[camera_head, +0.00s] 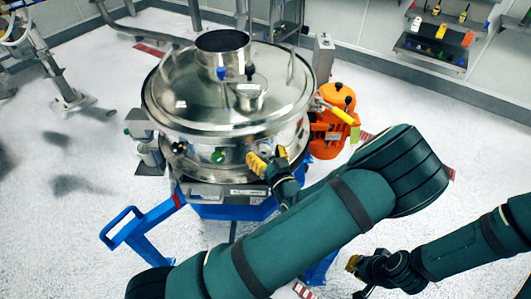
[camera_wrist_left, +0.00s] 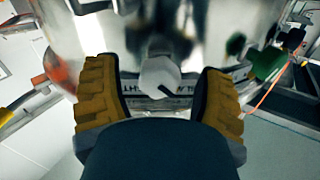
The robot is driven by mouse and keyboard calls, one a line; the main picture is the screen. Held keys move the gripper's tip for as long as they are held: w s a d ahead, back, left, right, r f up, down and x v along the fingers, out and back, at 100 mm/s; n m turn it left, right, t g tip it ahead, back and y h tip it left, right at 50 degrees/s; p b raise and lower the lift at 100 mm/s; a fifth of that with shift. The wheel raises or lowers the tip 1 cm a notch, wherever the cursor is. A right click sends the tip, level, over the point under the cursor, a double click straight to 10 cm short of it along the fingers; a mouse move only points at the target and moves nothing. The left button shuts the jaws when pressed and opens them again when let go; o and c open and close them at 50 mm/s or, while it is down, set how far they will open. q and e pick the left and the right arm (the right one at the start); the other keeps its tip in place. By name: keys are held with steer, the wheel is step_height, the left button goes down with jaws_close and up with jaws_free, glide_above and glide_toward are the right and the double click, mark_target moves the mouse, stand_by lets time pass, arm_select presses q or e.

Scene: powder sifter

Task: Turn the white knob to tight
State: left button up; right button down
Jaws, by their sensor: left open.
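The white knob (camera_wrist_left: 160,77) shows in the left wrist view on the front of the shiny steel sifter (camera_head: 232,105). A label with dark lettering lies just below it, partly covered. My left gripper (camera_head: 269,159) is open at the sifter's front side in the head view. In the left wrist view its yellow ridged fingers stand on either side of the knob, with gaps between. In the head view I cannot make out the knob. My right gripper (camera_head: 368,263) is low at the right, away from the sifter; its finger opening is unclear.
An orange motor (camera_head: 332,122) is mounted on the sifter's right side. A blue frame (camera_head: 150,222) with a handle stands below it. A green knob (camera_wrist_left: 266,62) is right of the white knob in the wrist view. A wall shelf (camera_head: 432,48) holds small items.

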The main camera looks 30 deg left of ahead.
arm_select(q)
steer(key=c, duration=1.2)
steer(key=shift+m, duration=0.3)
steer(key=m+p, duration=0.1)
steer(key=m, duration=0.2)
steer(key=shift+r+m+p, duration=0.15)
steer(key=shift+m+p, duration=0.15)
steer(key=shift+p, duration=0.05)
steer(key=m+p, duration=0.1)
steer(key=m, duration=0.3)
steer(key=shift+a+m, duration=0.1)
steer(key=shift+m, duration=0.2)
steer(key=m+p, duration=0.1)
steer(key=m, duration=0.3)
steer(key=shift+r+m+p, duration=0.1)
steer(key=shift+m+p, duration=0.2)
steer(key=shift+p, duration=0.05)
steer(key=shift+m+p, duration=0.4)
steer(key=shift+m, duration=1.8)
